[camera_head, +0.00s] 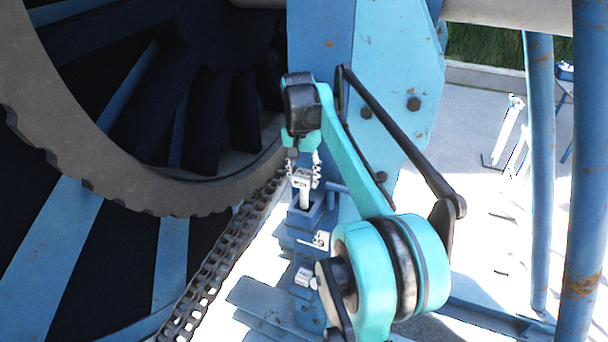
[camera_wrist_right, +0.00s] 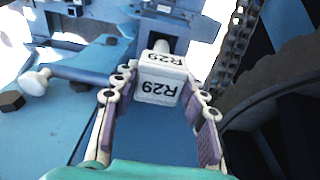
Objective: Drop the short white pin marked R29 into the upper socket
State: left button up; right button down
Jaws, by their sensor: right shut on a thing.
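The short white pin (camera_head: 302,181) is upright in the head view, its block head at the top and its shank pointing down. In the right wrist view the pin's head (camera_wrist_right: 160,84) reads R29 on two faces. My right gripper (camera_wrist_right: 163,80) is shut on this head, one finger on each side. The upper socket (camera_head: 304,218) is a blue block directly below the pin. The shank's lower end meets the socket's top; how deep it sits I cannot tell. My right gripper (camera_head: 303,162) is partly hidden under its teal wrist. My left gripper is out of view.
A large toothed reel (camera_head: 150,195) fills the left, with a dark chain (camera_head: 225,255) close beside the socket. A blue post (camera_head: 385,90) stands behind my arm. Another small white piece (camera_head: 304,277) sits lower down. A white knob (camera_wrist_right: 36,82) shows in the wrist view.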

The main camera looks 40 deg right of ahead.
aim_at(304, 197)
dwell(0.3)
jog(key=shift+f, duration=0.15)
dwell(0.3)
jog(key=shift+f+b, duration=1.9)
jog(key=shift+f, duration=1.2)
jog(key=shift+f, duration=0.1)
jog(key=shift+f, duration=0.45)
